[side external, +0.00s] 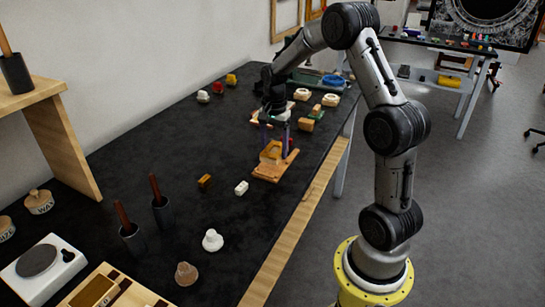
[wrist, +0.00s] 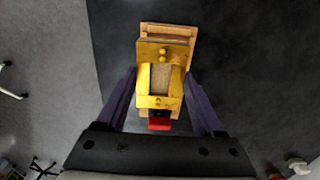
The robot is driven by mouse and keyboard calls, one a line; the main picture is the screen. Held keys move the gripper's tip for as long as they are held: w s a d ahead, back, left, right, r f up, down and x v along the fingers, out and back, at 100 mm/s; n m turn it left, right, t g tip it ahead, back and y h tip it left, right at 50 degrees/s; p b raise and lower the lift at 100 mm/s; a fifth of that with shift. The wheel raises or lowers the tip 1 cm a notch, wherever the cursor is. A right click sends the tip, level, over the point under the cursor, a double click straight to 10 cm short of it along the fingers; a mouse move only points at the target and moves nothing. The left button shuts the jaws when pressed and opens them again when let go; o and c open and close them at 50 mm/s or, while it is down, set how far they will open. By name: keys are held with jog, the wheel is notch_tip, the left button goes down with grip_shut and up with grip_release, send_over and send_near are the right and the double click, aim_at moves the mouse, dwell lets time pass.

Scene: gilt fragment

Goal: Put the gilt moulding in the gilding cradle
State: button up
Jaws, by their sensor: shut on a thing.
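The gilt moulding (wrist: 145,78) is a yellow-gold piece with a pale grey rectangular middle, seen from above in the wrist view. It also shows as a gold shape (side external: 270,153) in the side view. My gripper (wrist: 160,78) is shut on it, one purple finger along each side. The gilding cradle (wrist: 168,30) appears to be the wooden base under the moulding, and shows as an orange-brown wooden base (side external: 267,178) on the dark table. The moulding is over the cradle; I cannot tell whether it touches or is seated. My gripper (side external: 274,143) points down.
A brown-gold block (side external: 205,181) and a white block (side external: 241,188) lie left of the cradle on the table (side external: 160,150). Several small things stand behind it. A red piece (wrist: 160,124) shows close to my gripper. The table's wooden front edge (side external: 290,245) is near.

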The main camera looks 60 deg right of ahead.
aim_at(272, 149)
jog(key=shift+w+d+f, duration=0.15)
jog(key=shift+w+f, duration=0.15)
jog(key=shift+f, duration=0.1)
jog(key=shift+w+d+f, duration=0.1)
jog(key=shift+w+f, duration=0.05)
jog(key=shift+f, duration=1.55)
jog(key=shift+f, duration=0.2)
jog(key=o, duration=1.4)
jog(key=shift+r, duration=0.1)
